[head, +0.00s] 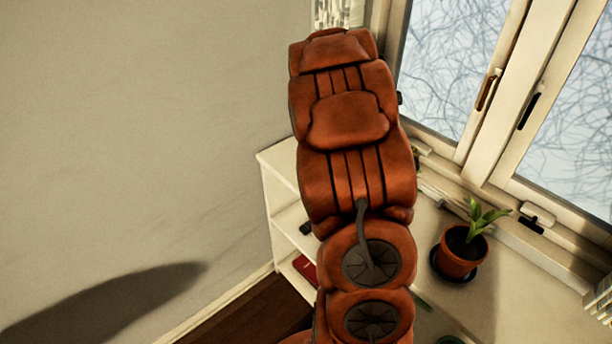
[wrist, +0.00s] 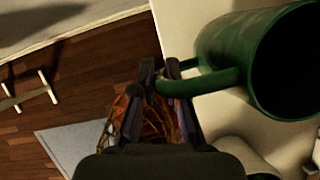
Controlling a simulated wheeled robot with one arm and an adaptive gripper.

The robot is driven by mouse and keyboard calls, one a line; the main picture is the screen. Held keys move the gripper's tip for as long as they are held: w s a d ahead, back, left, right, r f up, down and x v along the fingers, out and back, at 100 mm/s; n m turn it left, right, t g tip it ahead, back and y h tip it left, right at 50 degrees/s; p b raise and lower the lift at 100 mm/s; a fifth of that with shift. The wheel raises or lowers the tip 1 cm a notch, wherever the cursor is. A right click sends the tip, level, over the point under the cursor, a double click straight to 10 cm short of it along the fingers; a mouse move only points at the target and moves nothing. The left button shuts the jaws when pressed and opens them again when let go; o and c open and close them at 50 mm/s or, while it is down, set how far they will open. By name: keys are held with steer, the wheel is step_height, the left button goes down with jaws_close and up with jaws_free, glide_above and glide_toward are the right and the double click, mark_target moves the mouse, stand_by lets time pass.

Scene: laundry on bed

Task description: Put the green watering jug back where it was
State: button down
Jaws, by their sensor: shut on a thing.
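The green watering jug (wrist: 222,48) is at the right of the wrist view, its dark open mouth facing right. My gripper (wrist: 162,72) is shut on the jug's handle (wrist: 205,82), with the jug body to the right of the fingers. A pale surface lies behind the jug; I cannot tell whether the jug touches it. In the head view my orange arm fills the middle and hides my gripper. A small green edge at the bottom of that view may be the jug, but too little shows to tell.
A potted plant (head: 460,256) stands on the white shelf unit (head: 280,172) by the window (head: 450,60). A red item (head: 304,267) lies on a lower shelf. The wrist view shows wooden floor (wrist: 100,65) and a grey flat panel (wrist: 75,150).

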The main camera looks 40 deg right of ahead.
steer(key=shift+d+f+p, duration=0.1)
steer(key=shift+f+p, duration=0.4)
steer(key=shift+f, duration=1.2)
steer(key=shift+f, duration=0.1)
steer(key=c, duration=1.2)
jaws_free()
steer(key=b+v, duration=0.2)
steer(key=v, duration=1)
